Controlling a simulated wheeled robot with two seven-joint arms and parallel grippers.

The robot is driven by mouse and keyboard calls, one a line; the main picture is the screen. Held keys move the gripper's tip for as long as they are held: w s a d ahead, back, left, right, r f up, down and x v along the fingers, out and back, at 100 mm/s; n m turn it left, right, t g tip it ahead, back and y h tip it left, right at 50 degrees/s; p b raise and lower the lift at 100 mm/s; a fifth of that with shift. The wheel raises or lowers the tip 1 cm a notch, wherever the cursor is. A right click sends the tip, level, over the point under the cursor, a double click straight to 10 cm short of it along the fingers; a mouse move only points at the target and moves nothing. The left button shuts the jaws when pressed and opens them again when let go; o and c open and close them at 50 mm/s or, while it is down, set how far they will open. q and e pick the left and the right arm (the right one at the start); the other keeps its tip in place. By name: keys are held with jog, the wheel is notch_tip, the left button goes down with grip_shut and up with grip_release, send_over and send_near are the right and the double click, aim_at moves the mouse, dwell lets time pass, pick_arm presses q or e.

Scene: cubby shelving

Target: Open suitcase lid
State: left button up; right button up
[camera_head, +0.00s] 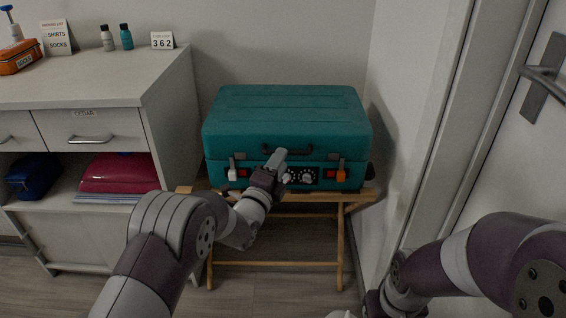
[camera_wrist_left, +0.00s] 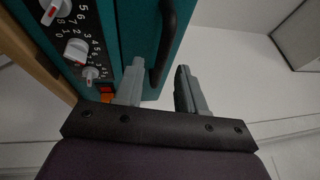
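The teal suitcase (camera_head: 285,110) stands on a wooden folding stand with its lid shut. My left gripper (camera_head: 276,157) is in front of the suitcase, by the handle. In the left wrist view the fingers are apart, and the handle (camera_wrist_left: 166,40) shows between and beyond them; I cannot tell whether they touch it. Numbered dials (camera_wrist_left: 75,50) show at left there.
A white cabinet (camera_head: 160,90) with drawers stands close on the left, with bottles and cards on top. The wooden stand (camera_head: 275,264) is under the suitcase. A wall and a door with a handle (camera_head: 545,75) are on the right. My right arm is at the lower right.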

pick_arm(q)
jog(key=shift+x, duration=1.4)
grip_shut()
